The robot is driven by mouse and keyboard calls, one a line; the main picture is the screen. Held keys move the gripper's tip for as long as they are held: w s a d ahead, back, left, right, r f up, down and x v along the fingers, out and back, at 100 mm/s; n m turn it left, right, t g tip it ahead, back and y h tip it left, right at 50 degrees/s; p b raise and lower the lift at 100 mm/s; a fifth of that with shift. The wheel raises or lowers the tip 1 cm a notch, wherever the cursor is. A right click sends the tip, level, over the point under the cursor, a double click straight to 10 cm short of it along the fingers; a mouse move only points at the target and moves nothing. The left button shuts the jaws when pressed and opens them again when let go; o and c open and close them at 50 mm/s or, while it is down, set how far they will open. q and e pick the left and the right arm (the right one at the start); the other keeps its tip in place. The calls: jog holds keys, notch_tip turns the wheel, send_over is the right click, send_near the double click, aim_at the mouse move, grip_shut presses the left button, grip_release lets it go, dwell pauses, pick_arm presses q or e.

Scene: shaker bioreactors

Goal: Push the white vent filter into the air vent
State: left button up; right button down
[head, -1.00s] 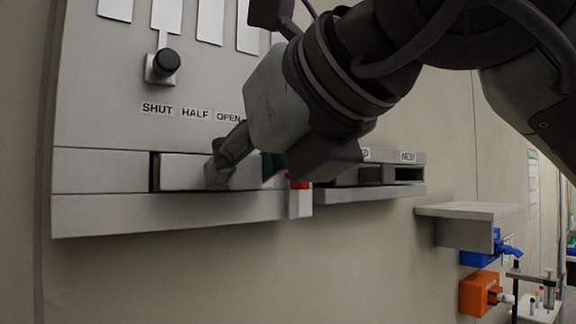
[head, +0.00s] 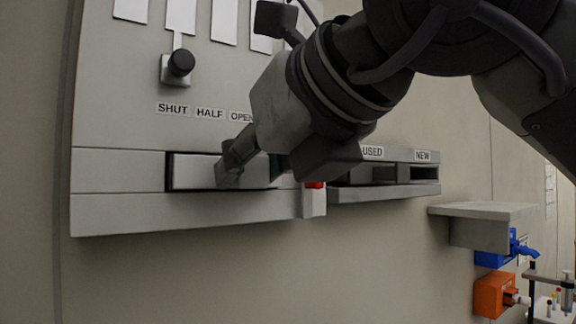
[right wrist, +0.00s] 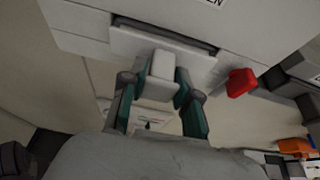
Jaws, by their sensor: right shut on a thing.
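The white vent filter (head: 195,171) is a flat slab at the long slot of the grey air vent (head: 120,208). A dark gap shows at its left end and below it. In the right wrist view the filter (right wrist: 128,42) has a pale grip block (right wrist: 162,66) standing out from its face, and a dark gap runs along one long edge. My right gripper (right wrist: 154,88) is shut on that block, with a finger on each side. In the head view the right gripper (head: 232,168) hides the filter's right part. How deep the filter sits is hard to tell. My left gripper is not in view.
A red catch (head: 314,185) sits at the slot's right end, close to my gripper. A black knob (head: 181,63) is above, over labels SHUT, HALF, OPEN. Holders marked USED and NEW (head: 385,192) and a grey shelf (head: 480,210) are to the right.

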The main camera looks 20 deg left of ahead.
jog(key=shift+w+a, duration=0.35)
jog(key=shift+a, duration=0.1)
dwell(0.7)
jog(key=c, duration=0.8)
grip_release()
jog(key=shift+o, duration=0.2)
jog(key=v, duration=1.2)
